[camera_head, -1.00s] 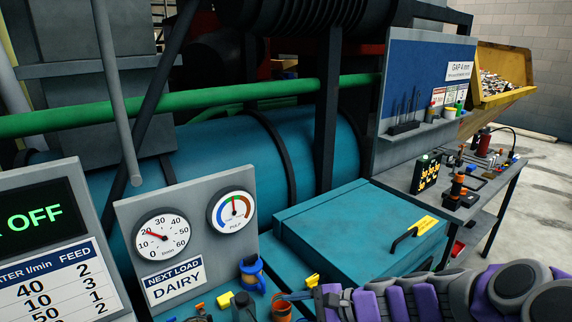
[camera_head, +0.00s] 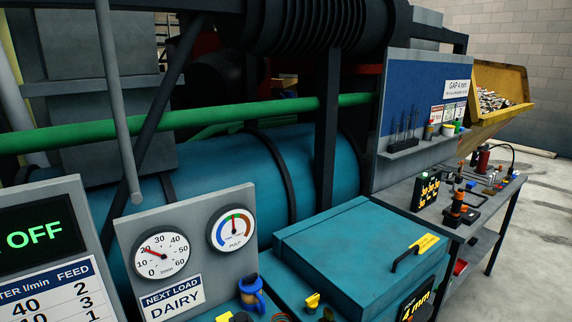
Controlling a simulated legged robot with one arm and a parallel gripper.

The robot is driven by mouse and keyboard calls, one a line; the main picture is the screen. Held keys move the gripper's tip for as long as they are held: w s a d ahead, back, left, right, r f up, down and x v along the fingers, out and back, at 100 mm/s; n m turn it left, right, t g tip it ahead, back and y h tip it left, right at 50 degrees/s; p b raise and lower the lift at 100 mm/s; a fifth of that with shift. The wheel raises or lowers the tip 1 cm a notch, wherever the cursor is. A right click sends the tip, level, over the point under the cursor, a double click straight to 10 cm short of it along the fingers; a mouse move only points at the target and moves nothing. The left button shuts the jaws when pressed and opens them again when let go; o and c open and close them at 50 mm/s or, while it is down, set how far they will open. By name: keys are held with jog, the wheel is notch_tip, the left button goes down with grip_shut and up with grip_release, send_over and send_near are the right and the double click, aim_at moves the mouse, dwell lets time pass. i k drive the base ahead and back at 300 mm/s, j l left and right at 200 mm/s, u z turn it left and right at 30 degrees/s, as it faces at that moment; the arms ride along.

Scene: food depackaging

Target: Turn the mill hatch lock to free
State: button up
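A small yellow knob (camera_head: 312,300) stands on the teal surface left of the hatch's front. I cannot tell whether this knob is the hatch lock, or which way any lock is turned. My gripper and arm are out of view.
A grey panel with two round gauges (camera_head: 162,254) and a "NEXT LOAD DAIRY" sign (camera_head: 173,299) stands at the left. A tool bench (camera_head: 480,214) stands at the right, with bare floor beyond.

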aim_at(312, 302)
jog(key=i+l+u, duration=0.25)
jog(key=i, duration=0.2)
jog(key=i+l+u, duration=0.2)
jog(key=i+l, duration=0.1)
jog(key=i, duration=0.1)
